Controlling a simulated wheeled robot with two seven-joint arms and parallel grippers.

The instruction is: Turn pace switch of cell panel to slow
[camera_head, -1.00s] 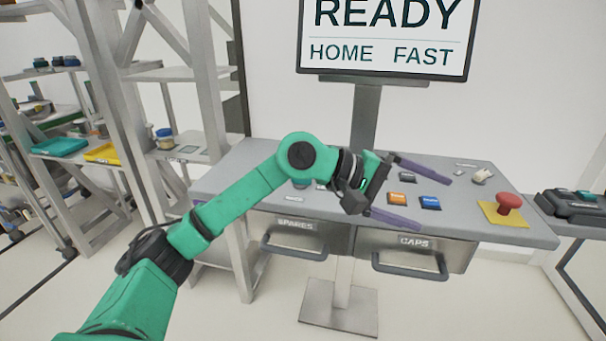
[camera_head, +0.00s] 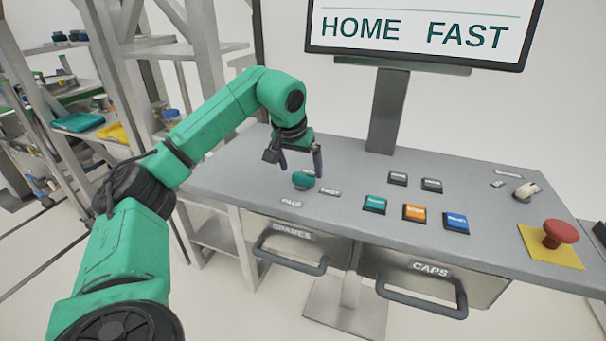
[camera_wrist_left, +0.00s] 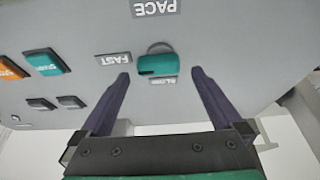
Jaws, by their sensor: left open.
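The pace switch is a green knob (camera_head: 303,180) at the left part of the grey panel top (camera_head: 240,178). It also shows in the left wrist view (camera_wrist_left: 158,66), with a dark mark on its left side, toward the FAST label (camera_wrist_left: 114,59). The SLOW label (camera_wrist_left: 163,82) is beside the knob on the gripper's side, and the PACE label (camera_wrist_left: 154,7) is on the opposite side. My left gripper (camera_head: 301,168) is open, pointing down, with its purple fingers spread to either side of the knob, apparently not touching it. My right gripper is out of view.
The screen (camera_head: 420,30) reads HOME FAST. Teal (camera_head: 375,204), orange (camera_head: 414,213) and blue (camera_head: 455,221) buttons lie right of the switch. A red mushroom button (camera_head: 560,233) is at far right, near a cream knob (camera_head: 526,190). Shelving stands at left.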

